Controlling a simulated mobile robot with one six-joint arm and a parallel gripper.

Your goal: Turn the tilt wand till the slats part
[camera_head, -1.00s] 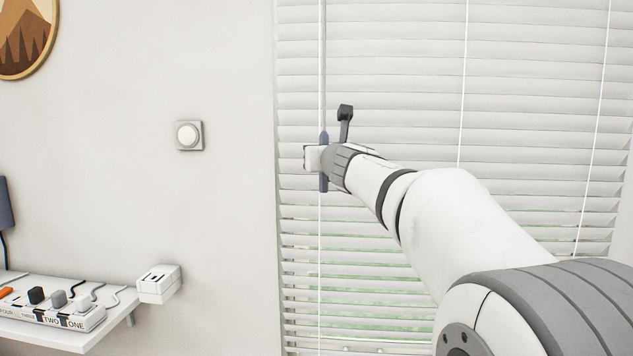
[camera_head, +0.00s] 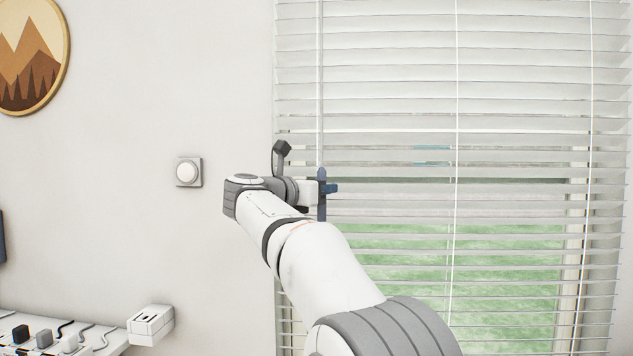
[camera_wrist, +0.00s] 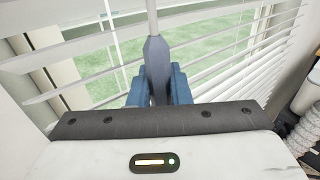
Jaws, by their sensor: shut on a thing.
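The tilt wand (camera_head: 320,75) hangs upright along the left side of the white blind (camera_head: 400,75). Its thicker dark blue-grey handle (camera_head: 322,208) is at its lower end. My gripper (camera_head: 330,188) is shut on this handle, coming from the left. In the wrist view, the two blue fingers of my gripper (camera_wrist: 157,88) press on both sides of the wand handle (camera_wrist: 157,58). The slats stand apart, with green outdoors and a window frame showing between them, most clearly in the lower part. My gripper's body hides part of the handle.
A square wall plate with a round knob (camera_head: 188,172) is on the wall left of the blind. A round mountain picture (camera_head: 30,55) hangs at upper left. A white shelf (camera_head: 105,350) with a white box (camera_head: 151,325) and plugs is at lower left. Thin cords (camera_head: 456,100) cross the blind.

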